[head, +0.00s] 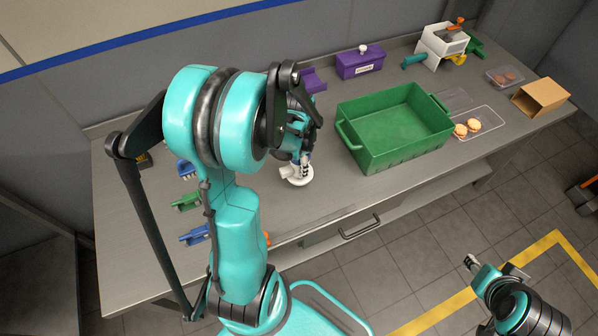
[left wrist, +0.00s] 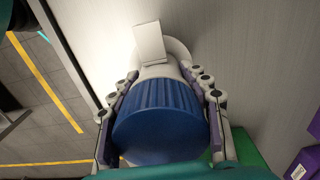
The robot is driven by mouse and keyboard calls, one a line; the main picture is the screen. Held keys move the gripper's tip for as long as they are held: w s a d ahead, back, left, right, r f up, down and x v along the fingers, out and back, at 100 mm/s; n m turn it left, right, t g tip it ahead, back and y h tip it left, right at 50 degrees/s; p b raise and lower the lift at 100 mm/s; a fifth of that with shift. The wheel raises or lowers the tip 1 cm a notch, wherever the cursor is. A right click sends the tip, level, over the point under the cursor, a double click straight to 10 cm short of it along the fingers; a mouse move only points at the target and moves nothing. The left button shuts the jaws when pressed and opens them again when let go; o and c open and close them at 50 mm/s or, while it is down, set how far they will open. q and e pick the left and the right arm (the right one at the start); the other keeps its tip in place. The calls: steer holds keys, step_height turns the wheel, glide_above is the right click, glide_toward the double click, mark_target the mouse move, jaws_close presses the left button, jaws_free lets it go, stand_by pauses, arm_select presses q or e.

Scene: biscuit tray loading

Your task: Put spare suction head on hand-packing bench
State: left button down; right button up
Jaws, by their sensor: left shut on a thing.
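The spare suction head has a ribbed blue knob (left wrist: 160,115) and a white lower part (left wrist: 151,45) in the left wrist view. In the head view its white foot (head: 297,176) is at the grey bench top (head: 335,195); I cannot tell whether it touches. My left gripper (left wrist: 160,95) is shut on the suction head, with a finger on each side of the blue knob. In the head view the left gripper (head: 303,150) is partly hidden by my arm. My right gripper (head: 471,262) is away from the bench, over the floor; its jaw state is unclear.
A green crate (head: 348,131) stands right of my left gripper, with a purple box (head: 360,64) behind. A clear tray (head: 492,118) with biscuits and a cardboard box (head: 541,97) are farther right. Blue and green tools (head: 187,202) lie left of my arm. The bench front is clear.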

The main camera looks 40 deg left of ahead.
mark_target(298, 172)
arm_select(q)
step_height(298, 172, down, 4)
steer(key=shift+a+r+b, duration=0.1)
steer(key=shift+r+b, duration=0.05)
steer(key=shift+b, duration=0.7)
steer(key=shift+f, duration=0.25)
steer(key=shift+f, duration=0.1)
steer(key=c, duration=0.7)
jaws_free()
